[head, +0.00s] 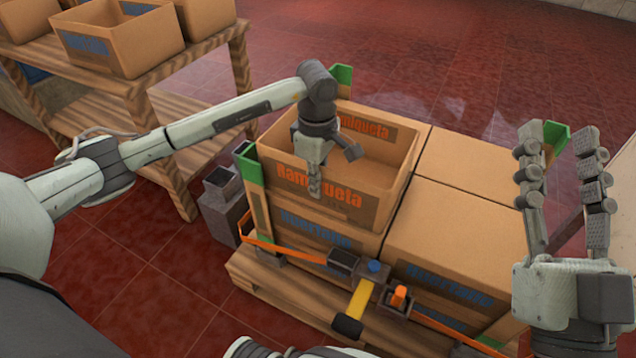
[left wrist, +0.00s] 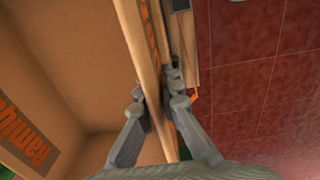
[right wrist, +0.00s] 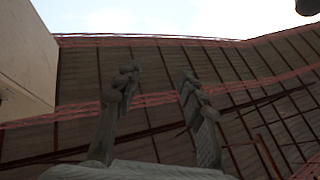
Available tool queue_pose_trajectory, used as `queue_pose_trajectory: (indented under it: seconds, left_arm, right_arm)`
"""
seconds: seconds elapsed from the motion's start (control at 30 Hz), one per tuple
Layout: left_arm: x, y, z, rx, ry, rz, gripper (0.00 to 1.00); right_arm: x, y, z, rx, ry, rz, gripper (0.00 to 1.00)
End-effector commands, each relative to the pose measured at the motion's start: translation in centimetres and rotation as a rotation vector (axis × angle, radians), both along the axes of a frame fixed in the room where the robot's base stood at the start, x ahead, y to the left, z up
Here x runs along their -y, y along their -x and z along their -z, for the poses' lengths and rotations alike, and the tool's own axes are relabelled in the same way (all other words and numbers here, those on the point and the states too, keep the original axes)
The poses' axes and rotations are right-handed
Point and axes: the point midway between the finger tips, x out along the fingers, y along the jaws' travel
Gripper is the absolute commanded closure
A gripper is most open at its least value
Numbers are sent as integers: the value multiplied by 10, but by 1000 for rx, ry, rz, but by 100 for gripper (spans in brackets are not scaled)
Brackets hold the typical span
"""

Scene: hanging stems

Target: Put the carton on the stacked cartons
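An open-topped carton (head: 385,175) with orange lettering is at the left of the stacked cartons (head: 468,225), over one with blue lettering. It looks level; I cannot tell whether its base rests fully on the carton below. My left gripper (head: 314,190) is at its near wall, with one finger inside and one outside. In the left wrist view the fingers (left wrist: 155,85) close around that wall (left wrist: 148,60), and the inside looks empty. My right gripper (head: 563,150) is raised at the right, fingers apart and empty; the right wrist view shows them apart too (right wrist: 155,85).
The stack stands on a wooden pallet (head: 245,275) with green corner guards (head: 248,165) and an orange strap with a buckle (head: 365,290) in front. A wooden table (head: 165,75) at the upper left bears more open cartons (head: 120,40). Red tiled floor is clear behind.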

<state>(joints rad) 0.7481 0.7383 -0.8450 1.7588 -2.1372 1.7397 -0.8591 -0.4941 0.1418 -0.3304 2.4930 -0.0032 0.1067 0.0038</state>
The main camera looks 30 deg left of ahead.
Motion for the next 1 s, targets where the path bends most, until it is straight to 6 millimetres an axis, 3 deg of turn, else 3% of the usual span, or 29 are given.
queue_pose_trajectory:
  seconds: [0.03, 0.17, 0.57, 1.0]
  left_arm:
    - [0, 0, 0, 0, 0, 0, 90]
    - [0, 0, 0, 0, 0, 0, 74]
    - [0, 0, -6, 1, 0, 0, 74]
    - [0, 0, -95, 4, 0, 0, 74]
  right_arm:
    - [1, 0, -1, 8, -2, 1, 60]
    - [1, 0, 0, 6, -2, 2, 60]
    - [0, -3, 1, -26, 11, 1, 60]
    - [-5, -10, 29, -193, 73, -7, 60]
